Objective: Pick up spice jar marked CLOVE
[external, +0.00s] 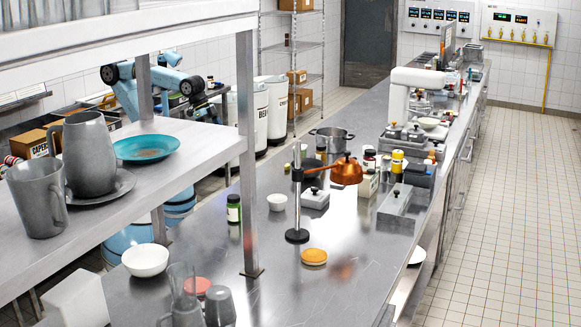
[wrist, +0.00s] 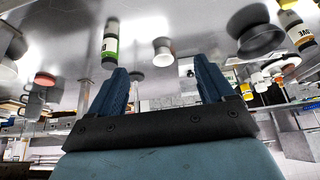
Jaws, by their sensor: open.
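A jar with a pale label ending in "OVE" (wrist: 299,32) shows at the upper right edge of the wrist view, where the counter appears overhead. It fits the clove jar, though its first letters are out of frame. I cannot surely tell which jar it is in the external view. My gripper (wrist: 163,70) is open, with nothing between its fingers. The jar is well to the right of the fingers and apart from them. In the external view my gripper (external: 210,86) is small, behind the shelf post at the counter's left side.
A green-labelled jar (external: 233,209) and a white bowl (external: 277,202) stand on the near counter. A metal pot (external: 331,138), a copper pan (external: 346,172) on a stand and several jars crowd the middle. The shelf post (external: 249,190) rises nearby. The front-right counter is mostly clear.

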